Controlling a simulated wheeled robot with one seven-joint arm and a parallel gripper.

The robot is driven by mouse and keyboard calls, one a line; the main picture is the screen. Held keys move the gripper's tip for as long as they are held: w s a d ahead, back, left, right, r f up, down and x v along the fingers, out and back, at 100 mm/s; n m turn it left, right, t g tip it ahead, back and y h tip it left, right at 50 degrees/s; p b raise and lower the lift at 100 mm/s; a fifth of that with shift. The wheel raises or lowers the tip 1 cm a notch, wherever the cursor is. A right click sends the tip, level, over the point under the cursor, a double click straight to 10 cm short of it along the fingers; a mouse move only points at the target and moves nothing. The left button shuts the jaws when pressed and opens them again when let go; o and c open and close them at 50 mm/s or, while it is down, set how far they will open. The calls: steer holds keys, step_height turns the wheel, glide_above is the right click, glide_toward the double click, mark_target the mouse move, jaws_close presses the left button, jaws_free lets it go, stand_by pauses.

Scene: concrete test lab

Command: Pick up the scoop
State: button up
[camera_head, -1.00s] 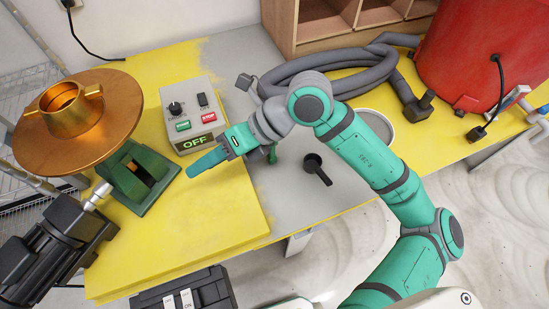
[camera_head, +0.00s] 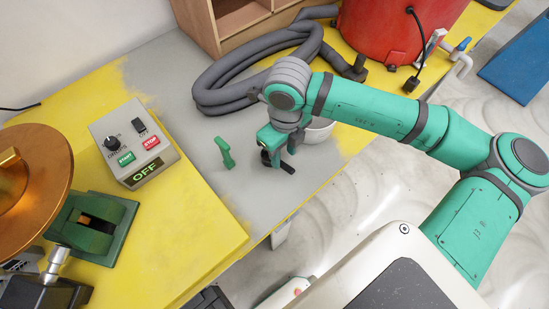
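The black scoop (camera_head: 288,168) lies on the grey part of the table, near its front edge. Its handle shows, while its cup is partly hidden behind my gripper. My gripper (camera_head: 282,155) points down right over the scoop, with its fingers apart. I cannot tell whether the fingers touch the scoop.
A small green object (camera_head: 225,153) stands left of my gripper, and a pale bowl (camera_head: 319,131) sits close on the right. A grey hose (camera_head: 222,97) and red drum (camera_head: 390,30) are behind. A control box (camera_head: 133,143) stands left.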

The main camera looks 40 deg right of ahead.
mark_target(282, 163)
steer(key=shift+w+a+f, duration=0.1)
steer(key=shift+f, duration=3.2)
steer(key=shift+c, duration=0.3)
jaws_close()
